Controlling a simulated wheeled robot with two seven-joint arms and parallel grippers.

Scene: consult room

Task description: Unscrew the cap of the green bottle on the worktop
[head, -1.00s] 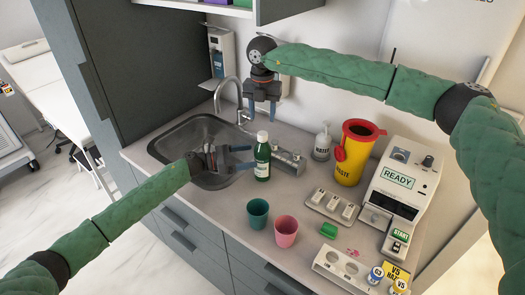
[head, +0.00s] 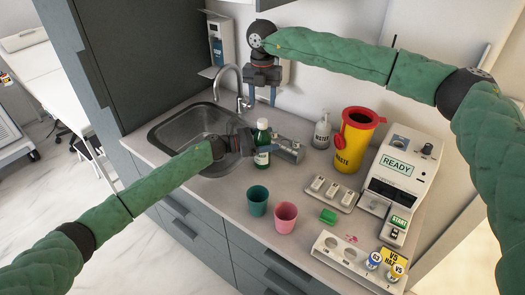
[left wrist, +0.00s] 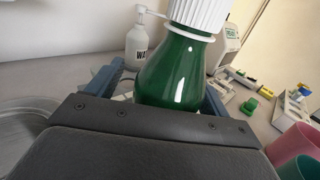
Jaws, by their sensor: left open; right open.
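The green bottle (head: 262,161) stands upright on the worktop (head: 225,205) beside the sink, with a white cap (head: 262,123) on top. My left gripper (head: 264,146) is open around the bottle's body below the cap. In the left wrist view the green bottle (left wrist: 172,75) sits between the two blue fingers, with the ribbed white cap (left wrist: 199,14) above them. The gripper's body hides the bottle's lower part there.
The sink (head: 195,128) and tap (head: 236,85) are at left. Teal (head: 258,201) and pink (head: 285,217) cups stand in front. A water dispenser (head: 322,132), yellow waste bin (head: 353,140) and white machine (head: 401,180) are at right.

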